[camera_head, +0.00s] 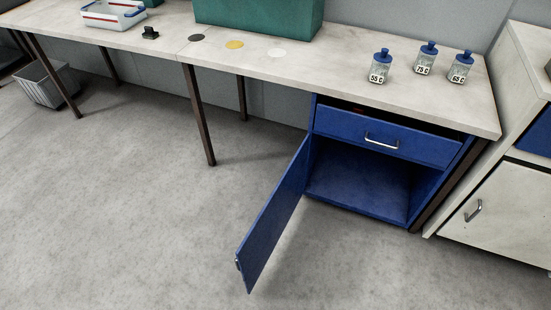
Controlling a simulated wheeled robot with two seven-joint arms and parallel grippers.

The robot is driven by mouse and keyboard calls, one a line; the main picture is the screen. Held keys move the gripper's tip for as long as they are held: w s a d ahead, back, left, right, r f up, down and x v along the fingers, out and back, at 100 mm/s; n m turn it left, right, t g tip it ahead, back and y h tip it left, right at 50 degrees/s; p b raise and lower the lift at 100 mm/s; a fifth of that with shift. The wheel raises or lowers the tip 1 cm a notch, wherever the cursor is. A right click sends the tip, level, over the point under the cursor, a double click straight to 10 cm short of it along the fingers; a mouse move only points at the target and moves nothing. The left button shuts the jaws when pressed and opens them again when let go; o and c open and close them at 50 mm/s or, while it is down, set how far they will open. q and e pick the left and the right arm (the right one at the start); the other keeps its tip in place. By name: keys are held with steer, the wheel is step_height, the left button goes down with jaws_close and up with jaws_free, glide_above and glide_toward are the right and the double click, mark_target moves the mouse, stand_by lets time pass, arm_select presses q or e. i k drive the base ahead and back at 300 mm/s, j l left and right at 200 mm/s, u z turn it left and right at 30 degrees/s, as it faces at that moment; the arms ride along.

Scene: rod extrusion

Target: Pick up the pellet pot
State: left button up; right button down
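Three small clear bottles with blue caps and number labels stand upright on the right part of the bench: a front left bottle (379,66), a back bottle (425,58) and a right bottle (461,67). The labels seem to read 55 C, 75 C and 65 C. I cannot tell whether any of them is the pellet pot. No other thing in view is clearly a pot. Neither of my grippers is in view.
A blue cabinet (388,136) under the bench has its door (273,215) swung open, its drawer slightly open. Coloured discs (235,45), a small black object (150,33), a green box (260,18) and a white-red tray (110,15) occupy the bench. Floor in front is clear.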

mark_target(379, 71)
steer(key=k, duration=0.65)
steer(key=z, duration=1.7)
steer(key=k+j, duration=0.1)
steer(key=j, duration=2.25)
steer(key=k+j, duration=0.15)
steer(key=j, duration=1.05)
